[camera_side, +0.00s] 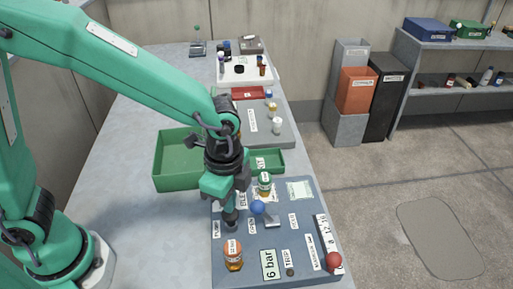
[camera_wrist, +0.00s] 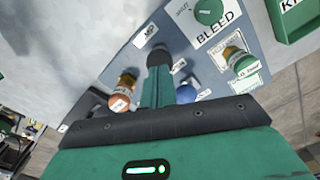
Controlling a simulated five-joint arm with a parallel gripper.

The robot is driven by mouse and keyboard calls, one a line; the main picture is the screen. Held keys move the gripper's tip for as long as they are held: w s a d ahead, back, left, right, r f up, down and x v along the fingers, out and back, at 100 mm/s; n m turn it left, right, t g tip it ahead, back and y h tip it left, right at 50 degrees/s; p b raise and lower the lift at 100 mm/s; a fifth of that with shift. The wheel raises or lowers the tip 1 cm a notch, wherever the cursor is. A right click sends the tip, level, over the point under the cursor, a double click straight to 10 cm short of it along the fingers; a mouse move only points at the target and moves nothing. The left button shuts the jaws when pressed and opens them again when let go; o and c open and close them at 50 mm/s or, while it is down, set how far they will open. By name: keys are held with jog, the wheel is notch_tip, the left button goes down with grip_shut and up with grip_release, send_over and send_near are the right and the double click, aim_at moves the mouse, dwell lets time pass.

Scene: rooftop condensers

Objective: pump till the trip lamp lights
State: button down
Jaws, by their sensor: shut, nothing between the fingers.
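A grey-blue control panel (camera_side: 262,238) lies on the bench. My gripper (camera_side: 231,212) points down beside the PUMP label (camera_side: 217,229), its fingers shut and empty. A dark round part shows at the fingertips in the side view; whether they touch it I cannot tell. In the wrist view my gripper (camera_wrist: 159,60) reaches toward the panel, just below a label that seems to read PUMP (camera_wrist: 150,31). The TRIP label (camera_side: 287,256) has a small dark lamp (camera_side: 290,271) below it, which looks unlit. A display (camera_side: 268,264) reads 6 bar.
A blue ball handle (camera_side: 257,207) stands close to my gripper. A green BLEED knob (camera_wrist: 208,11) shows in the wrist view. A green tray (camera_side: 171,183) lies behind.

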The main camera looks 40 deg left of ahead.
jog(key=shift+f, duration=1.8)
jog(key=shift+r, duration=1.95)
jog(key=shift+f, duration=1.8)
jog(key=shift+r, duration=1.8)
